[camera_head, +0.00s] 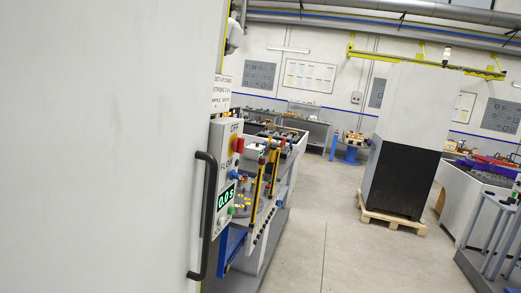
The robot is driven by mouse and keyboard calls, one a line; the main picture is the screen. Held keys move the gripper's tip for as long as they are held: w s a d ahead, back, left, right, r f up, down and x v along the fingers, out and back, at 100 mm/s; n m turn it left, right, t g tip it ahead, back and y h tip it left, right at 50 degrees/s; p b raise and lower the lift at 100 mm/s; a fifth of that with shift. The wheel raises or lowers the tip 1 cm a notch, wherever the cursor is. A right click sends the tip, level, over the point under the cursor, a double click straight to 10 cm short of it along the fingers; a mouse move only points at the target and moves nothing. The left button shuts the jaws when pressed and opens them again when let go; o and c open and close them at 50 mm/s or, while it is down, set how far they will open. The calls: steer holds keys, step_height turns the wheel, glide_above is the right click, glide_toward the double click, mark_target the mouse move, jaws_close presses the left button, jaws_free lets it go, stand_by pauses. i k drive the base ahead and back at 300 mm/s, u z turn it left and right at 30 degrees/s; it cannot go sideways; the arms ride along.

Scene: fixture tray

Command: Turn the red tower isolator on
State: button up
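A control panel (224,180) is fixed to the edge of a large pale grey cabinet and is seen at a steep angle. Near its top, a red switch knob (238,145) stands out from a yellow plate (233,135), with the word OFF above it. This knob looks like the isolator, but I cannot read its position for certain. Below it are a blue button (235,174) and a green-lit display (226,197) reading about 0.0 s. My gripper is not in view.
A dark vertical handle (206,215) sticks out left of the panel. The grey cabinet (100,150) fills the left side. A fixture table (262,215) stands behind the panel. A black-and-white block on a pallet (392,220) stands right of centre. The floor (330,225) between is clear.

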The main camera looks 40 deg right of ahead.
mark_target(238, 145)
steer(key=k, duration=1.15)
steer(key=z, duration=0.5)
steer(key=i, duration=0.65)
steer(key=z, duration=0.55)
steer(key=i, duration=1.15)
steer(key=u, duration=0.55)
steer(key=i, duration=0.4)
steer(key=u, duration=0.4)
